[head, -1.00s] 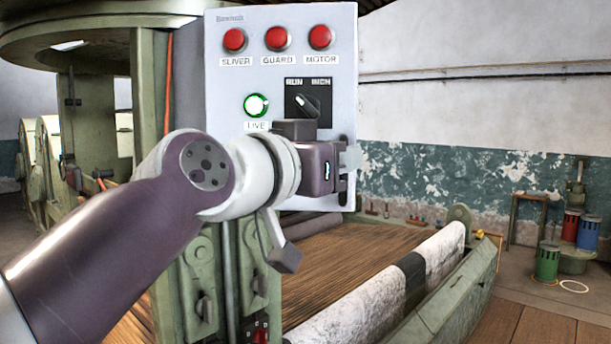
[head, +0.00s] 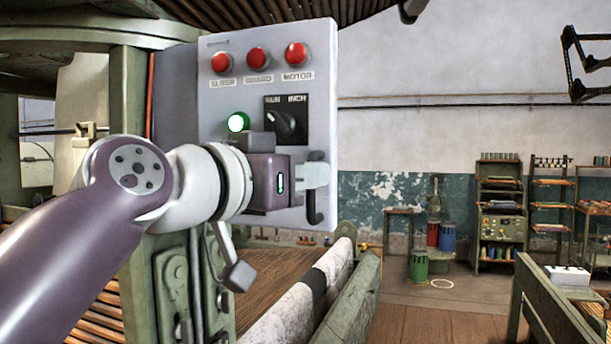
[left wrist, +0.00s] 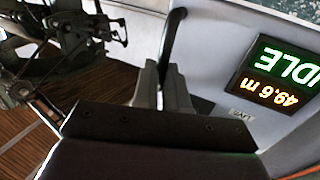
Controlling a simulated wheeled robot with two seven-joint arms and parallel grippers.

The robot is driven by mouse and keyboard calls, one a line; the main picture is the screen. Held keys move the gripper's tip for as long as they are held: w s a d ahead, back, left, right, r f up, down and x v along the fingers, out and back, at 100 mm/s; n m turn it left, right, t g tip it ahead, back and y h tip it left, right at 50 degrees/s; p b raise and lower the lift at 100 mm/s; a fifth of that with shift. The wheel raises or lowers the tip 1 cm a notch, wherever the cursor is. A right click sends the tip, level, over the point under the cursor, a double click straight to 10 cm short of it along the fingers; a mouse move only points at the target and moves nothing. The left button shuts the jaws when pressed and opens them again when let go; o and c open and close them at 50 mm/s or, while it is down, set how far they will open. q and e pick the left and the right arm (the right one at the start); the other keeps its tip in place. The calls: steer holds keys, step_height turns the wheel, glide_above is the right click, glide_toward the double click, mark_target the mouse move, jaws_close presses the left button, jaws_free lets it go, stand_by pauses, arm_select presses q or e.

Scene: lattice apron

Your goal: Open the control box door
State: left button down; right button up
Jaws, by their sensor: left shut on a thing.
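The control box (head: 174,95) is grey, and its front door (head: 322,95) carries three red lamps, a lit green lamp and a black rotary switch. A dark vertical handle (head: 316,206) is at the door's right edge. My left gripper (head: 317,174) is shut on this handle, covering its middle part. In the left wrist view the handle (left wrist: 173,38) runs between the fingers of my left gripper (left wrist: 163,78). A display (left wrist: 275,78) on the door shows IDLE and 49.6 m upside down. I see no clear gap along the door's edge. My right gripper is out of view.
A green machine frame (head: 175,265) stands below and left of the box. A pale roller (head: 310,290) lies low in front. Green and red cans (head: 418,266) and shelving (head: 500,210) stand at the far right. Wooden floor (head: 430,325) lies open between.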

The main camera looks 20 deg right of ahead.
arm_select(q)
steer(key=shift+s+a+r, duration=0.2)
steer(key=shift+a+r, duration=0.1)
steer(key=shift+r, duration=0.3)
steer(key=c, duration=1.2)
jaws_free()
steer(key=shift+w, duration=0.15)
steer(key=shift+o, duration=0.2)
steer(key=b+v, duration=0.4)
steer(key=v, duration=0.9)
steer(key=shift+a+f, duration=0.2)
steer(key=shift+f, duration=0.2)
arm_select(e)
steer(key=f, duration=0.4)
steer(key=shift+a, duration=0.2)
arm_select(q)
steer(key=shift+w, duration=0.15)
